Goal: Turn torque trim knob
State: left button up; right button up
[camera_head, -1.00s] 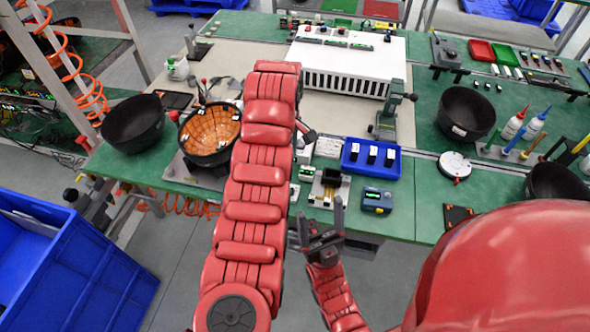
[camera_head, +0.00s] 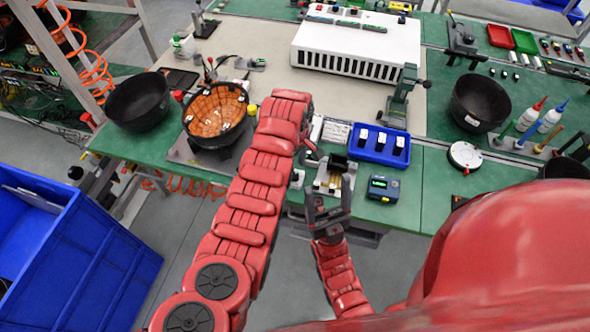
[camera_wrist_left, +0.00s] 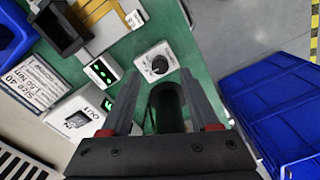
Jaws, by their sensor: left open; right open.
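The torque trim knob (camera_wrist_left: 159,65) is a dark round dial on a small white box in the left wrist view. The box lies on the green bench just beyond my left gripper (camera_wrist_left: 160,80), whose two fingers are apart with nothing seen held between them. A dark rounded shape shows between the fingers, and I cannot tell what it is. My right gripper (camera_head: 327,203) is open and empty at the bench's front edge, below a small fixture.
A small display with green lights (camera_wrist_left: 102,72) and a white "OUT" box (camera_wrist_left: 77,119) stand beside the knob box. A blue tray (camera_head: 379,144), a blue meter (camera_head: 383,188) and the fixture (camera_head: 334,184) crowd the front edge. A blue bin (camera_head: 75,250) stands on the floor left.

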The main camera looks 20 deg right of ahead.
aim_at(295, 175)
pick_arm(q)
jog(key=shift+f, duration=1.75)
grip_shut()
